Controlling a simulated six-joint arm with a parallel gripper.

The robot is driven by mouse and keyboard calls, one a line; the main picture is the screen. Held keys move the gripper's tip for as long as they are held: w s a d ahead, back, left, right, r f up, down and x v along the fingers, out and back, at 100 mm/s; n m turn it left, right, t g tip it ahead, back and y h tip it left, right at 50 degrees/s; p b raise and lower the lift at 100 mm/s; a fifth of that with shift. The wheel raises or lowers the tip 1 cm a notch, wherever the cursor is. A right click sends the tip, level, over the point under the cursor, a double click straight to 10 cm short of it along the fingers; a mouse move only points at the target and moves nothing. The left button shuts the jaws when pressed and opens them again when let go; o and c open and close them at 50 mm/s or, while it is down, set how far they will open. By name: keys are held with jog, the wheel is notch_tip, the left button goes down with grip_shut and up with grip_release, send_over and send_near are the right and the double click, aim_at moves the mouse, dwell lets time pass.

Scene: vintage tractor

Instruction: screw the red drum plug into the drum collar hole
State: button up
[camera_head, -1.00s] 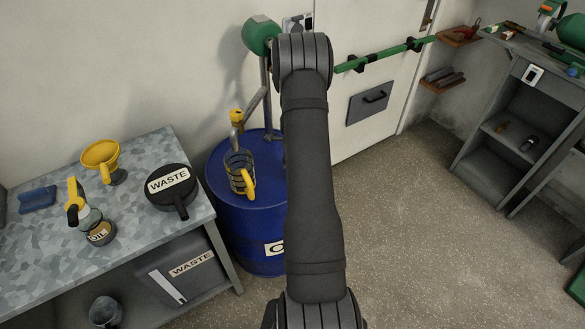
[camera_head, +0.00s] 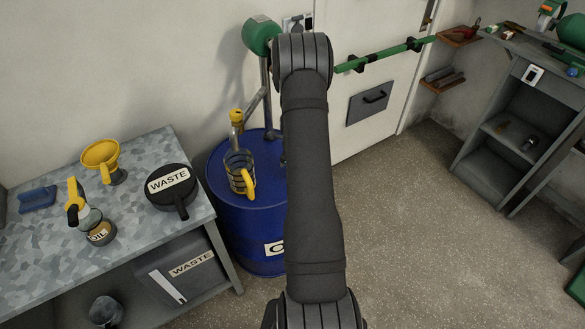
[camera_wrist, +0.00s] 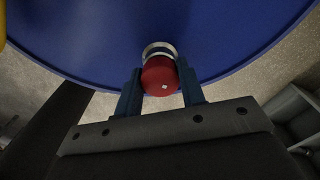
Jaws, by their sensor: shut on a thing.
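The red drum plug (camera_wrist: 160,75) is between the two blue fingers of my gripper (camera_wrist: 161,90) in the wrist view, and my gripper is shut on it. The pale metal drum collar (camera_wrist: 159,48) shows just beyond the plug, at the edge of the blue drum top. The plug lines up with the collar and covers its hole; I cannot tell how deep it sits. In the head view the blue drum (camera_head: 240,215) stands beside the bench. My arm hides the drum's right side, the plug and my gripper there.
A clear measuring jug (camera_head: 238,172) with a yellow handle stands on the drum by the pump (camera_head: 262,100). The workbench (camera_head: 60,240) at left holds a yellow funnel (camera_head: 101,156), a waste pan (camera_head: 172,187) and an oil can (camera_head: 100,232). Open floor (camera_head: 410,230) lies to the right.

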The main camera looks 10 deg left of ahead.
jog(key=shift+m, duration=0.6)
jog(key=shift+m, duration=0.9)
jog(key=shift+m, duration=0.8)
jog(key=shift+m, duration=0.9)
jog(key=shift+m, duration=0.8)
